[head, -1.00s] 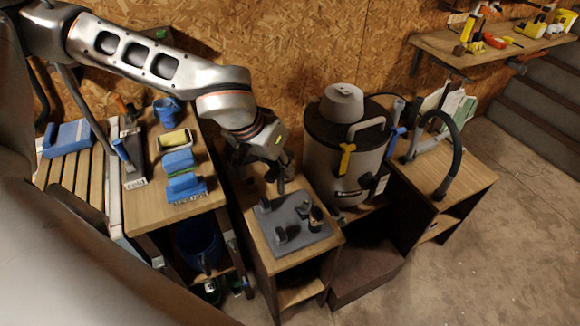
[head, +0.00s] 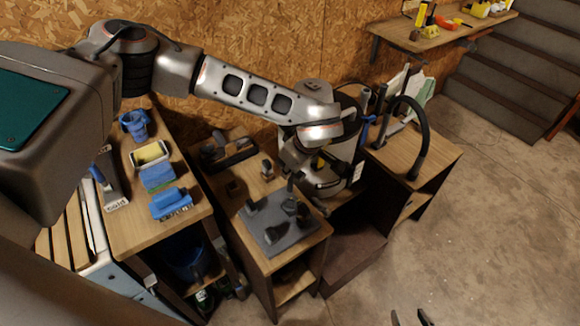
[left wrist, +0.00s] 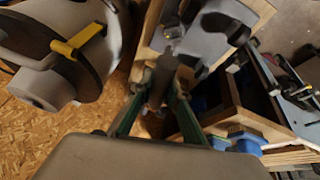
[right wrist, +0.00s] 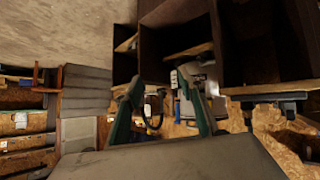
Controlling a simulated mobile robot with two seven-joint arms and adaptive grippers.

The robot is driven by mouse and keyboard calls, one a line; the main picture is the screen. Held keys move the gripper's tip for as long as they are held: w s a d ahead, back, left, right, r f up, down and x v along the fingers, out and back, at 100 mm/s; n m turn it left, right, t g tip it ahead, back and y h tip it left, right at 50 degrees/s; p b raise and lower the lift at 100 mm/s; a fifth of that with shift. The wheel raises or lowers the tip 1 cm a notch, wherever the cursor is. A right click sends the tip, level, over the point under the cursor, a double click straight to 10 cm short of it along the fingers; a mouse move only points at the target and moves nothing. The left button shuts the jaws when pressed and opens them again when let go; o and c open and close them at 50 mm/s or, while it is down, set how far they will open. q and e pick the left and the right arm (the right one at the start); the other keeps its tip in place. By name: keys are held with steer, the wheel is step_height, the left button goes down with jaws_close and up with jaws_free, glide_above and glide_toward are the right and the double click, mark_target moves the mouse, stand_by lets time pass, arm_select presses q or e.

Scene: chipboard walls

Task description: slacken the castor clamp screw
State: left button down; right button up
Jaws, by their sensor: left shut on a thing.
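A grey plate (head: 262,228) lies on the small wooden cabinet, with dark castor parts (head: 277,232) on it. It also shows at the top of the left wrist view (left wrist: 190,45). I cannot make out the clamp screw. My left gripper (head: 291,180) is above the plate's far side, partly hidden by its own arm. In the left wrist view its green fingers are shut on a slim brownish tool (left wrist: 158,88), whose grey end points toward the plate; contact is unclear. My right gripper (head: 411,318) is open and empty at the bottom edge, over the floor.
A vacuum cleaner (left wrist: 60,75) stands just behind the left gripper. A black hose (head: 424,135) arches over the cabinet on the right. The floor at right is clear.

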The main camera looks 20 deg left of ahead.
mark_target(292, 183)
arm_select(q)
steer(key=shift+f, duration=1.35)
steer(key=shift+f+b, duration=0.8)
steer(key=shift+r, duration=0.1)
arm_select(e)
steer(key=shift+w+a+r, duration=0.15)
steer(key=shift+w+a, duration=0.05)
steer(key=shift+a, duration=0.25)
steer(key=shift+w+a+r, duration=0.15)
steer(key=shift+w+a, duration=0.05)
steer(key=shift+a, duration=0.2)
steer(key=shift+f, duration=0.1)
steer(key=shift+d+f, duration=0.1)
steer(key=shift+d, duration=0.1)
arm_select(q)
steer(key=shift+f+b, duration=1)
steer(key=shift+f, duration=0.4)
arm_select(e)
steer(key=shift+a+f, duration=0.15)
steer(key=shift+f, duration=0.75)
